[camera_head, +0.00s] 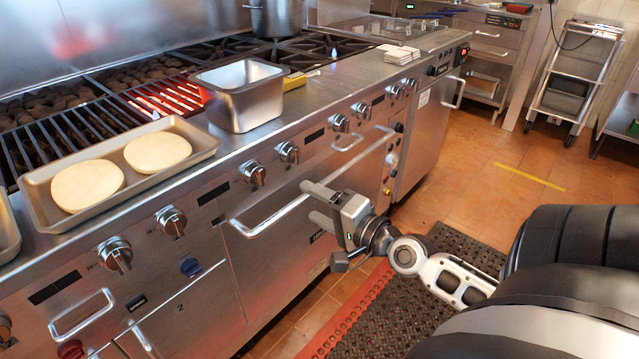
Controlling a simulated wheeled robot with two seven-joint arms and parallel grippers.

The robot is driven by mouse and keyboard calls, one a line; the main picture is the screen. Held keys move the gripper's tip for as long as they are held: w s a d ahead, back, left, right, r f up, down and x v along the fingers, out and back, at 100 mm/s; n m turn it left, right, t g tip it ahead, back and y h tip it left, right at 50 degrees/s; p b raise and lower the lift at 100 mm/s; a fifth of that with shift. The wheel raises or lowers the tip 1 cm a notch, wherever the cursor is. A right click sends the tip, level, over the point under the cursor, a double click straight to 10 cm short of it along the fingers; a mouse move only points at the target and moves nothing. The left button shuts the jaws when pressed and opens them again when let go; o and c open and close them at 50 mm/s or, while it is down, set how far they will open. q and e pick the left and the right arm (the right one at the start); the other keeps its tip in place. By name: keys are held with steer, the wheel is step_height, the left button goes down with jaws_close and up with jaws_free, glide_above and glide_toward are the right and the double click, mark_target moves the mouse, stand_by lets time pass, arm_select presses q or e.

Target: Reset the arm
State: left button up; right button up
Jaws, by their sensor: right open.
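My right gripper (318,207) is in front of the grill's front panel, near the oven door handle. Its two fingers are apart and nothing is between them. My right arm (440,272) reaches in from the lower right. My left gripper is not in the picture.
A tray (205,153) with two pale round patties (158,152) sits on the front ledge of the char grill (60,125). A steel pan (242,95) stands right of it, beside a yellow-handled tool (294,81). A wheeled rack (572,75) is at the back right.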

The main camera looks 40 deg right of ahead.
steer(key=shift+s, duration=0.15)
arm_select(q)
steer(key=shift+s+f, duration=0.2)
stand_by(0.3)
steer(key=p, duration=0.1)
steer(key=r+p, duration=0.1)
steer(key=p, duration=0.1)
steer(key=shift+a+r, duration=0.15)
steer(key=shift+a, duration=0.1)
arm_select(e)
steer(key=s+a+f+n+g+y, duration=0.1)
steer(key=s+a+f+n+g, duration=0.2)
steer(key=s+a+f+n, duration=0.2)
steer(key=s+a+f+n+g+y, duration=0.1)
steer(key=s+a+f+n+g, duration=0.2)
steer(key=a+n, duration=0.9)
steer(key=s+a+f, duration=0.2)
steer(key=a+f, duration=0.1)
steer(key=a, duration=0.2)
steer(key=shift+s+g, duration=0.15)
steer(key=shift+g, duration=0.15)
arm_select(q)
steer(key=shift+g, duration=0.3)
